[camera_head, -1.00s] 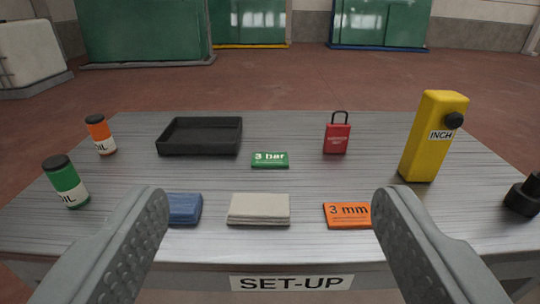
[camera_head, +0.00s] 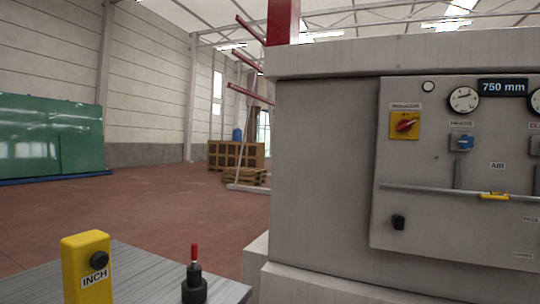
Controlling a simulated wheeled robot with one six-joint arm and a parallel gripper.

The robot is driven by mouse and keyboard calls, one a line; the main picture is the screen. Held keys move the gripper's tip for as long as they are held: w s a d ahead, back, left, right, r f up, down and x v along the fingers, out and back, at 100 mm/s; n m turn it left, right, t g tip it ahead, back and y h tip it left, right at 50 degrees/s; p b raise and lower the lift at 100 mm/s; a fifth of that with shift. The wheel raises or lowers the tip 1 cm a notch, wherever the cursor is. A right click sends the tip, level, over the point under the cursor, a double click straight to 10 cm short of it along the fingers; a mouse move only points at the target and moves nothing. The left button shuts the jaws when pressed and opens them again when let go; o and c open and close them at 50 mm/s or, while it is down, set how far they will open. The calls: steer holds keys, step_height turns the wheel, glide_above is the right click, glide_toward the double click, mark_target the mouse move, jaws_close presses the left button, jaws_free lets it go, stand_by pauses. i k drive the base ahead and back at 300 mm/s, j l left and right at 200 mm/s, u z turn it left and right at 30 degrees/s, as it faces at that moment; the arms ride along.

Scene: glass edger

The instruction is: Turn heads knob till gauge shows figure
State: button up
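A grey machine panel (camera_head: 450,215) fills the right of the view. On it is a round white gauge (camera_head: 464,99) with dark marks; its reading is too small to tell. Under the gauge is a small label, seemingly reading HEADS, and below it a blue knob (camera_head: 463,142). A second gauge (camera_head: 535,100) is cut off by the right edge, with part of another knob below it. A dark display (camera_head: 503,87) between the gauges reads 750 mm. My gripper is out of view, so its fingers and anything between them are hidden.
A red switch on a yellow plate (camera_head: 404,125) is left of the blue knob. A pipe with a yellow handle (camera_head: 495,196) runs below. The table (camera_head: 140,272) at lower left holds a yellow INCH box (camera_head: 88,265) and a black, red-topped part (camera_head: 194,285). Open floor lies behind.

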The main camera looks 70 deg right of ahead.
mark_target(466, 141)
steer(key=k+l+z, duration=0.1)
steer(key=z, duration=1.25)
